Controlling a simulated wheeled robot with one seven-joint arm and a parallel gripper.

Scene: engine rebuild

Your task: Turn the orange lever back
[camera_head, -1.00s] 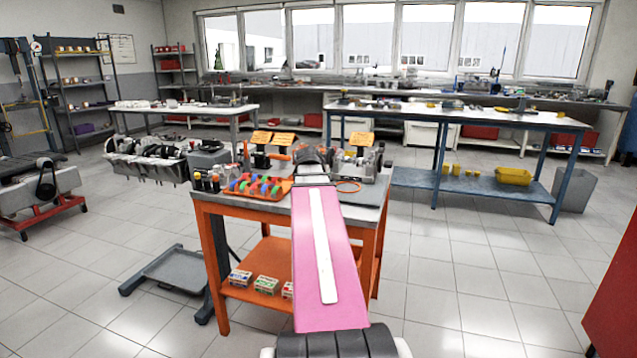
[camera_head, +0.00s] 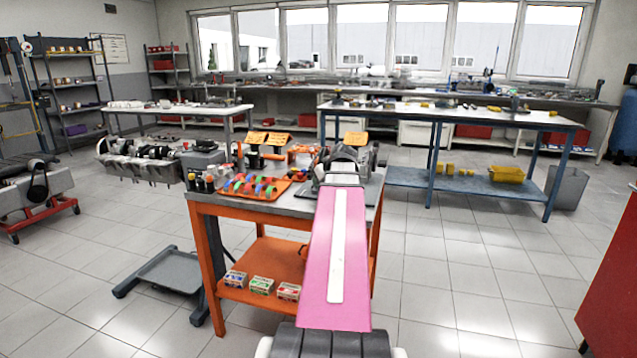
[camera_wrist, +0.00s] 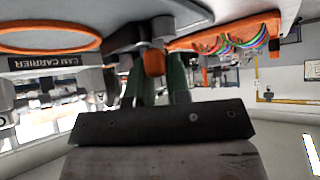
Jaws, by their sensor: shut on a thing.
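The orange lever (camera_wrist: 154,62) shows in the wrist view as a short orange block between the green fingers of my gripper (camera_wrist: 156,70). The fingers are shut on it from both sides. The lever joins a dark grey part (camera_wrist: 140,25) above it in the picture. In the head view my pink arm covers much of the right half of the cart top (camera_head: 290,208), and the gripper and lever cannot be made out clearly there.
An orange tray (camera_head: 287,193) with coloured loops lies on the cart left of my arm; it also shows in the wrist view (camera_wrist: 273,22). An orange ring (camera_wrist: 40,50) lies near a CAM CARRIER label (camera_wrist: 46,61). Small boxes (camera_head: 262,285) sit on the lower shelf.

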